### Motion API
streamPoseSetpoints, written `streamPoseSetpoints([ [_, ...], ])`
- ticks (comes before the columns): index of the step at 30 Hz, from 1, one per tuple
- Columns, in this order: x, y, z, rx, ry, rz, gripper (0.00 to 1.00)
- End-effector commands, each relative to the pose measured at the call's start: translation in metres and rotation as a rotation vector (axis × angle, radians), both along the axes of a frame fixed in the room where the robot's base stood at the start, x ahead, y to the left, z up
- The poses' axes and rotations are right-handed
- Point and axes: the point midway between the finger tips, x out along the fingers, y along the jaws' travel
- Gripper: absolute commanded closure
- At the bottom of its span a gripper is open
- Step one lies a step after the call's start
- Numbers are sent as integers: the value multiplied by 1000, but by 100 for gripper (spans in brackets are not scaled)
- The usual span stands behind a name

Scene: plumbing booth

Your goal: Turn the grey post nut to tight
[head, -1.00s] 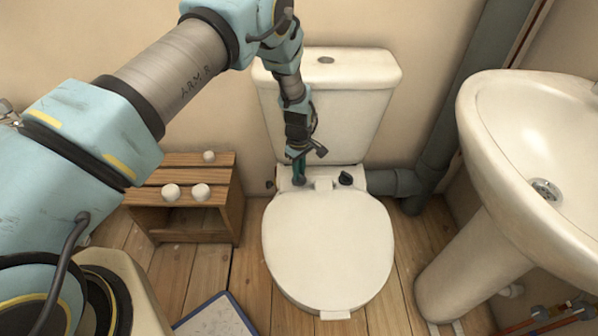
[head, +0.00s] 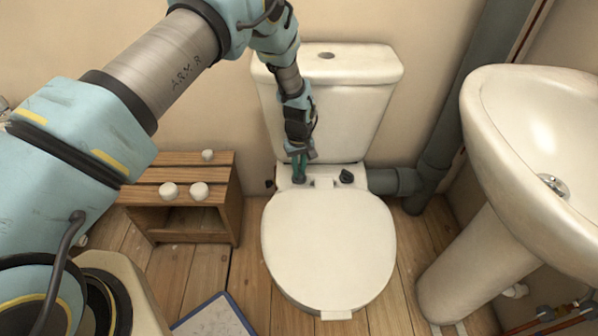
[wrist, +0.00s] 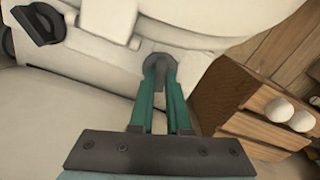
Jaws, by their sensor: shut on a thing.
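The grey post nut (wrist: 159,62) sits on the ledge behind the toilet seat, at the left hinge in the head view. My gripper (head: 299,176) reaches down to it from above. In the wrist view, the two green fingers of my gripper (wrist: 159,82) are shut on the grey nut, one on each side. The fingers hide part of the nut, and its thread is out of sight. A black winged nut (head: 346,177) stands apart at the right hinge; it also shows at the top left of the wrist view (wrist: 36,22).
The closed toilet lid (head: 328,245) lies in front of the nuts, and the cistern (head: 345,110) rises close behind. A wooden crate (head: 188,222) with white knobs stands left. A basin (head: 540,150) and grey pipe (head: 440,140) stand right.

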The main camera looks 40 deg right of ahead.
Motion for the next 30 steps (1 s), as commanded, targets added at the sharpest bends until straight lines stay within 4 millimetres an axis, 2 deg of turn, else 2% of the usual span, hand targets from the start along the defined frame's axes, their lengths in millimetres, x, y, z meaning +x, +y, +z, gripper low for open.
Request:
streamPoseSetpoints([
  [1,-1,2,-5,5,4,-44,100],
  [30,-1,3,-4,6,6,-924,100],
])
